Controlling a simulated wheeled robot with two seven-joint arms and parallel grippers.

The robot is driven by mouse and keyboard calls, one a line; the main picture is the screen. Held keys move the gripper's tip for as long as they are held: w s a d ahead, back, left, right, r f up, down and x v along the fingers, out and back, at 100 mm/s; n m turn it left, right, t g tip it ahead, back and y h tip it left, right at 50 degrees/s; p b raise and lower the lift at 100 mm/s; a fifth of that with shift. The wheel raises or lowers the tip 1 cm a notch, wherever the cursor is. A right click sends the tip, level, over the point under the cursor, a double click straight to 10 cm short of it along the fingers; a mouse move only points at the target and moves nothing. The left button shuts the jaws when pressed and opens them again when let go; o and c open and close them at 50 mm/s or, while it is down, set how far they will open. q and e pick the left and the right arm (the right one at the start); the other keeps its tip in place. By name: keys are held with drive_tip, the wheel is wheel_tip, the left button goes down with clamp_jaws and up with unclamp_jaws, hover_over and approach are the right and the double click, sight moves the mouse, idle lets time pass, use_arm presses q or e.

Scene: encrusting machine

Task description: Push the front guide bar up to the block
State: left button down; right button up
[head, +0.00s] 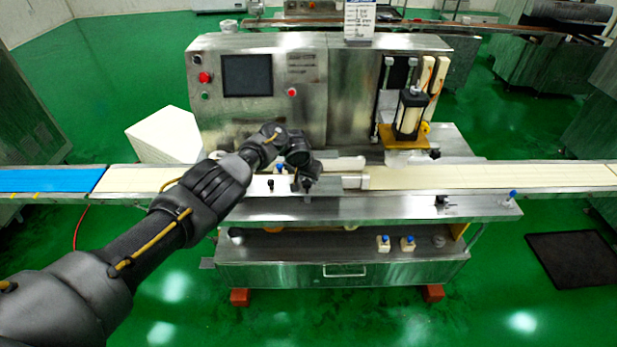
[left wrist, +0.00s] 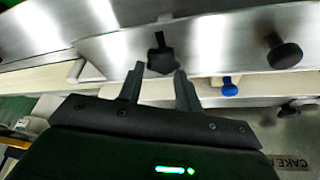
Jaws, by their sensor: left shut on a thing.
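My left gripper (head: 307,184) reaches in from the left to the front edge of the conveyor. In the left wrist view its two fingers (left wrist: 158,76) stand a little apart, with a black star-shaped knob (left wrist: 160,54) at their tips; the gripper is shut on this knob. The pale front guide bar (head: 262,183) lies along the front side of the belt, partly hidden by my gripper. A small white block (head: 355,182) sits at the front belt edge, just right of my gripper. I cannot tell whether bar and block touch. My right gripper is not in view.
The cream belt (head: 450,177) runs across the machine (head: 262,95). A pale rear guide (head: 338,164) lies behind the gripper. Other knobs, one with a blue top (head: 512,195), stand along the front metal ledge (head: 400,208). The front ledge right of the gripper is mostly clear.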

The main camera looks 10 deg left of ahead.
use_arm(q)
drive_tip(key=shift+w+a+r, duration=0.3)
drive_tip(key=shift+w+a, duration=0.1)
drive_tip(key=shift+a, duration=0.1)
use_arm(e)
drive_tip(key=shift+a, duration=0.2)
use_arm(q)
drive_tip(key=c, duration=1.2)
unclamp_jaws()
drive_tip(key=shift+o, duration=1.2)
drive_tip(key=shift+w+a+f, duration=0.15)
drive_tip(key=shift+f, duration=0.25)
drive_tip(key=shift+s+d, duration=0.2)
drive_tip(key=shift+d, duration=0.1)
drive_tip(key=shift+s+r+p, duration=0.1)
drive_tip(key=shift+r+p, duration=0.3)
drive_tip(key=shift+r, duration=0.15)
drive_tip(key=p+v, duration=0.2)
drive_tip(key=v, duration=0.7)
drive_tip(key=shift+s+r+p, duration=0.3)
drive_tip(key=shift+p, duration=0.1)
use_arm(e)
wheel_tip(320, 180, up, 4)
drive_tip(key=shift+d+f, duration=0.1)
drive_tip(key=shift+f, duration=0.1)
